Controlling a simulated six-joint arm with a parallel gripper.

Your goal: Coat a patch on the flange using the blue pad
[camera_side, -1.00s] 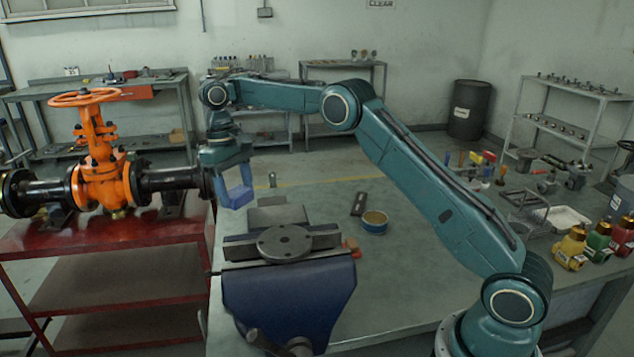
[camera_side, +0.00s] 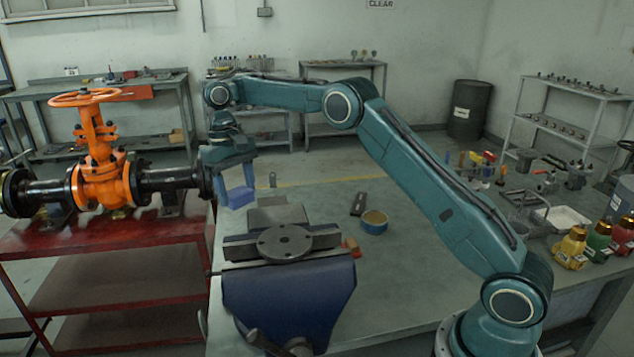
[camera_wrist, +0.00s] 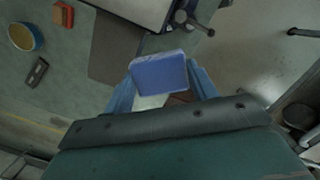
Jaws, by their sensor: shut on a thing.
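My gripper (camera_side: 236,186) is shut on the blue pad (camera_side: 240,196), which hangs below the fingers in the air behind the vise. In the wrist view the pad (camera_wrist: 160,74) sits between the two blue fingers of my gripper (camera_wrist: 161,84). The flange (camera_side: 284,242), a round grey disc with a centre hole, lies flat on top of the vise. The pad is apart from it, up and to the left in the side view. Whether the flange shows in the wrist view I cannot tell.
A blue vise (camera_side: 290,295) stands at the bench's front edge. A tin with yellowish contents (camera_side: 374,222) and a small dark bar (camera_side: 358,204) lie right of it. The orange gate valve (camera_side: 103,180) stands at the left. Bottles (camera_side: 570,245) stand at the far right.

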